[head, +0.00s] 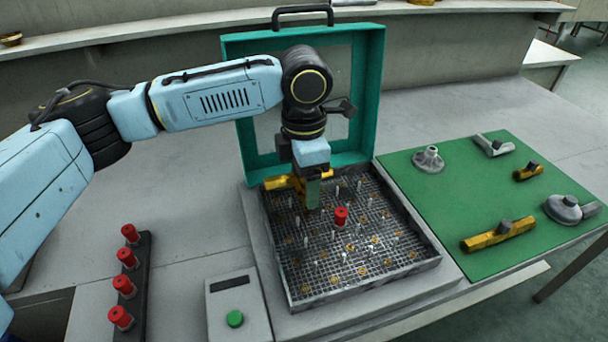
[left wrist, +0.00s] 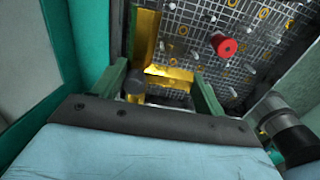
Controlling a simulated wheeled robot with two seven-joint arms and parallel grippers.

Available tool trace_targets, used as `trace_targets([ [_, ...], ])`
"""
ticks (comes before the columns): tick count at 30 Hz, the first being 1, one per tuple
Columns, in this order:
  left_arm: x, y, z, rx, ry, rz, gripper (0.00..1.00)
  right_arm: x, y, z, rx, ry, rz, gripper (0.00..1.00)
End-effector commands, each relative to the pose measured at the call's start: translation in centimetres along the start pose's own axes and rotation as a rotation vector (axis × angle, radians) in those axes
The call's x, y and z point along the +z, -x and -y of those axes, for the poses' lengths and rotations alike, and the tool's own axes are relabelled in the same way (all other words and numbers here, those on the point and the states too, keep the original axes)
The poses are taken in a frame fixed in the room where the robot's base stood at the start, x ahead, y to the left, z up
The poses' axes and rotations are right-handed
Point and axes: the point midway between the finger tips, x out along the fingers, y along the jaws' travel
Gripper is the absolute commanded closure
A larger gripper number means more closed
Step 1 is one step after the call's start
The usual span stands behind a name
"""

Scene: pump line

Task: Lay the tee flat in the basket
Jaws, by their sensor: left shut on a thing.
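The brass tee (head: 278,183) is at the far left corner of the mesh basket (head: 342,293), partly hidden behind my gripper. My left gripper (head: 312,197) points down there and is shut on the tee. In the left wrist view, the tee (left wrist: 168,75) shows gold between and beyond the two green fingers (left wrist: 155,90), with a dark round knob near the left finger. I cannot tell whether the tee touches the basket floor. The basket floor has several upright pins and gold rings. My right gripper is not in view.
A red-capped piece (head: 341,216) stands mid-basket, close to my gripper. The teal lid (head: 378,90) stands open behind. A green mat (head: 440,205) at right holds several grey and brass fittings. At left are a rack of red-capped pieces (head: 127,258) and a green-button box (head: 235,319).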

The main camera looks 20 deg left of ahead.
Motion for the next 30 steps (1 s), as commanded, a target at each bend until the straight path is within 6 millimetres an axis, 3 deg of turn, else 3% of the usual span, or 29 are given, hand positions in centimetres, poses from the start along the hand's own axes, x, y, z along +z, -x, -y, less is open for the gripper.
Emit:
trace_targets([
  [30, 0.0, -3.1, -0.1, 0.001, 0.001, 0.001, 0.57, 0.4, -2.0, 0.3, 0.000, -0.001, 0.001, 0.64],
])
